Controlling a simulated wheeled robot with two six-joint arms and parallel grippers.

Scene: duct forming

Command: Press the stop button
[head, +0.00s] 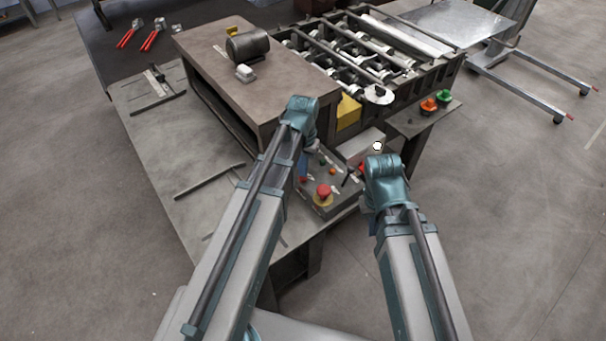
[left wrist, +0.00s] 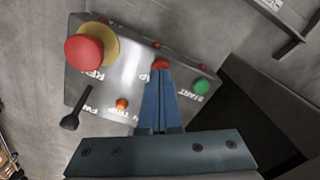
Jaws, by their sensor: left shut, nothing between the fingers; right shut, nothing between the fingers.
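The control box (head: 340,201) stands at the front edge of the grey bench. In the left wrist view its panel (left wrist: 128,75) carries a small red button (left wrist: 161,63) with a partly covered label, beside a green button marked START (left wrist: 201,86). My left gripper (left wrist: 160,78) is shut and empty, its fingertips over the lower edge of the small red button; whether they touch it I cannot tell. A large red mushroom button (left wrist: 84,48) on a yellow collar sits at the panel's other end. My right arm's wrist (head: 385,170) is right of the box; its fingers are hidden.
An orange knob (left wrist: 122,104) and a black key-like lever (left wrist: 75,110) are also on the panel. Behind the box stands a roller machine (head: 360,55). A small stand (head: 425,118) with orange and green knobs is at right. Floor is clear at far right.

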